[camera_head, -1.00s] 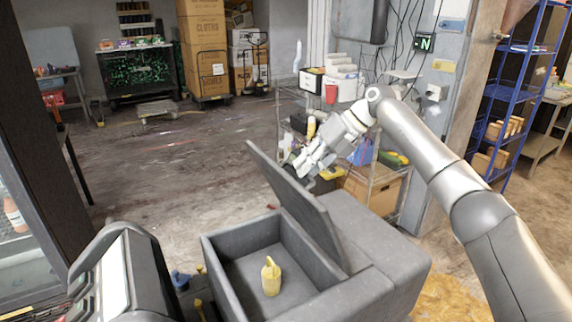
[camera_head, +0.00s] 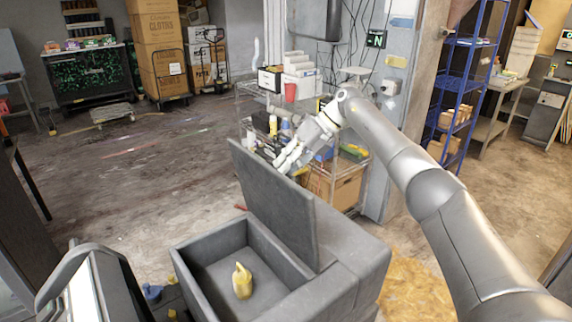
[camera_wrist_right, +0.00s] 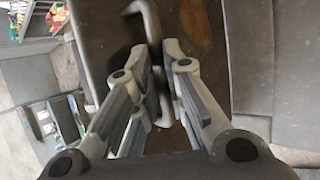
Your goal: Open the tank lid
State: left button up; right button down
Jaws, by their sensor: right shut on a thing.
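The tank is a grey box (camera_head: 186,272) at the lower middle of the head view, open at the top. Its flat grey lid (camera_head: 272,205) stands raised along the right side of the opening, close to upright. A yellow bottle-like object (camera_head: 242,282) stands inside. My right gripper (camera_head: 285,165) is at the lid's upper edge, on its far side. In the right wrist view, the fingers of the right gripper (camera_wrist_right: 168,58) are closed on a dark curved handle (camera_wrist_right: 150,25); the contact is partly blurred. My left gripper is not in view.
A wire shelf cart (camera_head: 340,195) with bottles and boxes stands just behind the right gripper. A blue rack (camera_head: 455,85) is farther right. Stacked cardboard boxes (camera_head: 158,55) stand at the back. The floor (camera_head: 120,185) left of the tank is mostly clear.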

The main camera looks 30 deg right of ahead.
jog(key=c, duration=1.8)
grip_release()
jog(key=shift+s+d+f, duration=0.1)
jog(key=shift+f, duration=0.2)
jog(key=o, duration=0.3)
jog(key=shift+d, duration=0.1)
jog(key=v, duration=1.2)
